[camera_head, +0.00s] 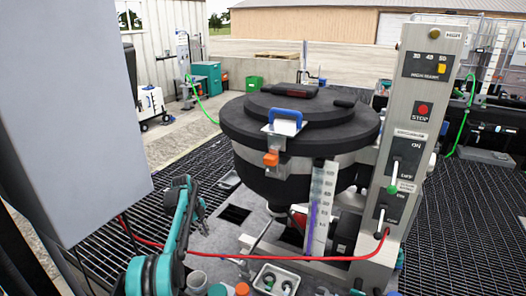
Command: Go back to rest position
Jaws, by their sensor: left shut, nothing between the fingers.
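My left arm, teal and black, rises from the bottom edge at the lower left. It bends at the top, and my left gripper (200,212) is small and dark there. It is shut and empty, apart from the black tank (252,135) on its right and above the grated floor. The finger details are too small to make out. My right gripper is not in view.
A grey panel (65,100) fills the upper left. A control column (412,130) with switches and a red stop button stands right of the tank. A red cable (290,257) runs low across the front. A small white tray (262,279) sits at the bottom. Open grating (455,230) lies right.

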